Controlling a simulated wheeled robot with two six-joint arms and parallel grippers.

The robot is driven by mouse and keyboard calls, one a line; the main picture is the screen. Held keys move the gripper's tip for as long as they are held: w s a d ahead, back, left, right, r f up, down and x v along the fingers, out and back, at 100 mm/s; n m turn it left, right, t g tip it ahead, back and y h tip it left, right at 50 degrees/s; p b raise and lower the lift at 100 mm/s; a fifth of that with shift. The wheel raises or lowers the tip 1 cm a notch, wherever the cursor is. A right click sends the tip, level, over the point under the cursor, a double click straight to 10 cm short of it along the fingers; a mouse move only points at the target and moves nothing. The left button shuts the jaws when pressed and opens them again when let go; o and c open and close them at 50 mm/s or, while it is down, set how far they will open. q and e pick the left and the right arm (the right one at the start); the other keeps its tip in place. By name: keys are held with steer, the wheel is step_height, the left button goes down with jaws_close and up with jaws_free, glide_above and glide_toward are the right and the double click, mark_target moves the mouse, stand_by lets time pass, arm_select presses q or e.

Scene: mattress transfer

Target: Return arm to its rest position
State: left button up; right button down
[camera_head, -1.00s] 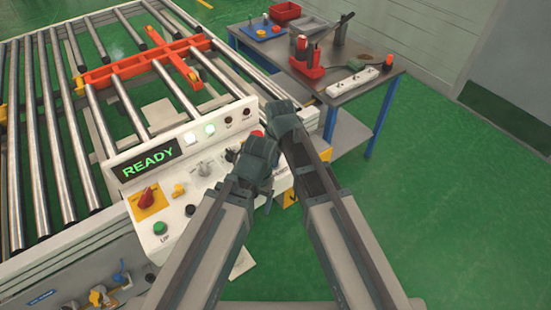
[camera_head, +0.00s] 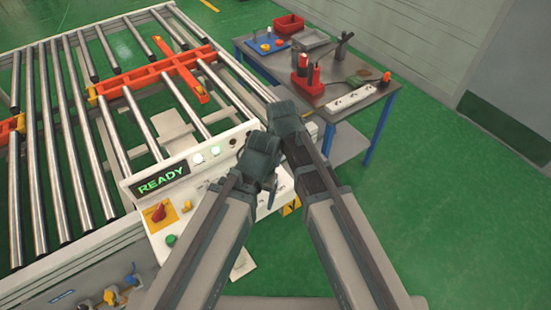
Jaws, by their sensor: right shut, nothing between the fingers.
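My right gripper (camera_head: 284,112) is shut and empty, above the right end of the control panel. My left gripper (camera_head: 262,150) is just left of it and overlaps it in the picture; its fingers are too bunched to tell open from shut. Both arms reach forward from the bottom of the view, close together. The white control panel (camera_head: 196,205) lies below and left of the grippers, with a green READY display (camera_head: 162,181), a red switch and a green button. The grippers and arms hide its right part. I cannot tell whether either gripper touches the panel.
A roller conveyor (camera_head: 66,140) with orange stops (camera_head: 150,70) fills the left. A workbench (camera_head: 352,118) behind the grippers carries red tools (camera_head: 307,78), a power strip (camera_head: 352,98) and a red bin (camera_head: 289,24). Green floor (camera_head: 450,215) at right is clear, up to a grey wall.

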steer(key=shift+r, duration=0.15)
stand_by(0.4)
steer(key=s+d+m, duration=0.4)
steer(key=d+m, duration=0.5)
steer(key=m, duration=0.4)
steer(key=s+d+m, duration=0.4)
steer(key=d+m, duration=0.5)
steer(key=m, duration=0.3)
steer(key=s+a+f+n+g+h+b, duration=0.1)
steer(key=s+a+f+n+h+b, duration=0.1)
steer(key=s+a+f+b, duration=0.4)
steer(key=a+f+n+b, duration=0.1)
steer(key=a+f+b, duration=0.3)
steer(key=a, duration=0.1)
steer(key=shift+n+g, duration=0.3)
